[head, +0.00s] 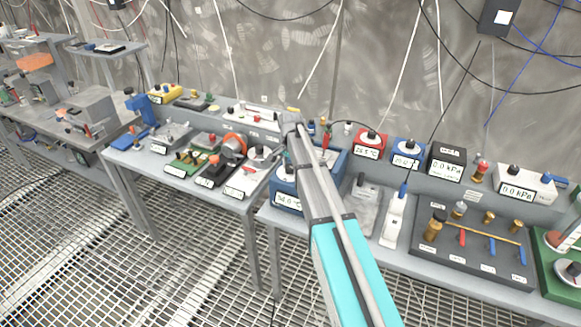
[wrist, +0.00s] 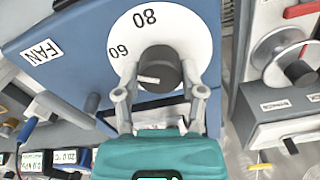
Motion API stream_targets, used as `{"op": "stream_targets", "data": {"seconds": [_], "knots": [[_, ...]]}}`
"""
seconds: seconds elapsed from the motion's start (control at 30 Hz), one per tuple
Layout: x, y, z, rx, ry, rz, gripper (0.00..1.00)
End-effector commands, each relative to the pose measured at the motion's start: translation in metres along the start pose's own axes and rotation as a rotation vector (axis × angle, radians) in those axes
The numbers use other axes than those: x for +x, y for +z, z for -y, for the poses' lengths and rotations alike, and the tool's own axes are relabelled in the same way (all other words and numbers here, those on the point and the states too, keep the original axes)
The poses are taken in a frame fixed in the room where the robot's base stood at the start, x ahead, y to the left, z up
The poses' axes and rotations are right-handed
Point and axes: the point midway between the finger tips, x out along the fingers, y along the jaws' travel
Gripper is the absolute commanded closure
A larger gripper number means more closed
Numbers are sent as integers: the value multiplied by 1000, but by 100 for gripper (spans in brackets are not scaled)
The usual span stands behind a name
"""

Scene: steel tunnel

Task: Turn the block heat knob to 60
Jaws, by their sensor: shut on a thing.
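A black block heat knob (wrist: 158,66) stands on a round white dial (wrist: 190,32) on a blue housing (wrist: 85,25). In the wrist view, the dial shows 80 near the top and 60 at the upper left; the rest is hidden by the knob and gripper.
A FAN label (wrist: 41,52) is on the blue housing. A grey device with a round metal knob (wrist: 285,58) stands close on the right. In the head view, red (head: 371,144) and blue (head: 407,152) display boxes stand behind, and a white handheld tool (head: 393,220) lies to the right.

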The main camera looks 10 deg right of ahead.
Motion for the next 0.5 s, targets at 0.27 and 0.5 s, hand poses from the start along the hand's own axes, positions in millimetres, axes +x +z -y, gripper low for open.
{"op": "stream_targets", "data": {"seconds": [0.27,0.5], "knots": [[0,-1,-1,0,2,-3,40],[0,-1,-1,-1,1,-1,13]]}}
